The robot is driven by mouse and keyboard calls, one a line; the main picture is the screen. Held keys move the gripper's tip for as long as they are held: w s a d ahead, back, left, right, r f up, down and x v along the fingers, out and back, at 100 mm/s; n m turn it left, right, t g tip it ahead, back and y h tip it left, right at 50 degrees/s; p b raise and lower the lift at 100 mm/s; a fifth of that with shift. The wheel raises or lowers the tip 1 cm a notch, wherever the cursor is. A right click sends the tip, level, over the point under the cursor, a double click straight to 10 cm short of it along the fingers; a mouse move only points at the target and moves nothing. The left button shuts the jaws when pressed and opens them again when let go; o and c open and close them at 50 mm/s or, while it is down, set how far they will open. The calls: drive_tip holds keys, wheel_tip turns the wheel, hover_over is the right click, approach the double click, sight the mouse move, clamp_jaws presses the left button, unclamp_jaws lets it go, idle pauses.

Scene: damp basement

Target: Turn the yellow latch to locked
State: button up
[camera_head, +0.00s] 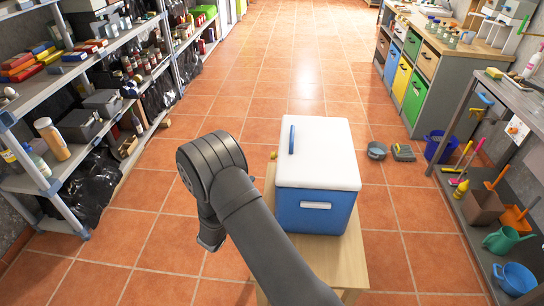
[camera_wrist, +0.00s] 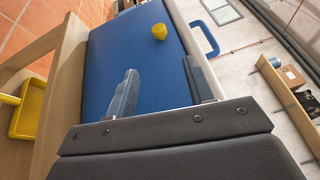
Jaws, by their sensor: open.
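A blue cooler box with a white lid (camera_head: 325,165) stands on a small wooden table. The yellow latch (camera_wrist: 159,31) is a small knob on the cooler's blue side, near the lid edge; a bit of yellow at the cooler's left side also shows in the head view (camera_head: 273,155). In the wrist view my gripper (camera_wrist: 165,85) is open, its two fingers apart and empty, facing the blue side. The latch is beyond the fingertips, not between them. Whether the fingers touch the cooler I cannot tell. In the head view my arm hides the gripper.
A blue handle (camera_head: 292,139) stands up from the lid, close to the latch in the wrist view. The wooden table (camera_head: 352,265) has little bare top. Shelves (camera_head: 75,70) line the left, a workbench (camera_head: 430,75) the right. Tiled floor between is mostly clear.

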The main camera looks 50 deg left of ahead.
sight(272, 156)
drive_tip(key=shift+n, duration=0.5)
drive_tip(key=x, duration=1.7)
drive_tip(key=shift+a, duration=0.25)
drive_tip(key=c, duration=1)
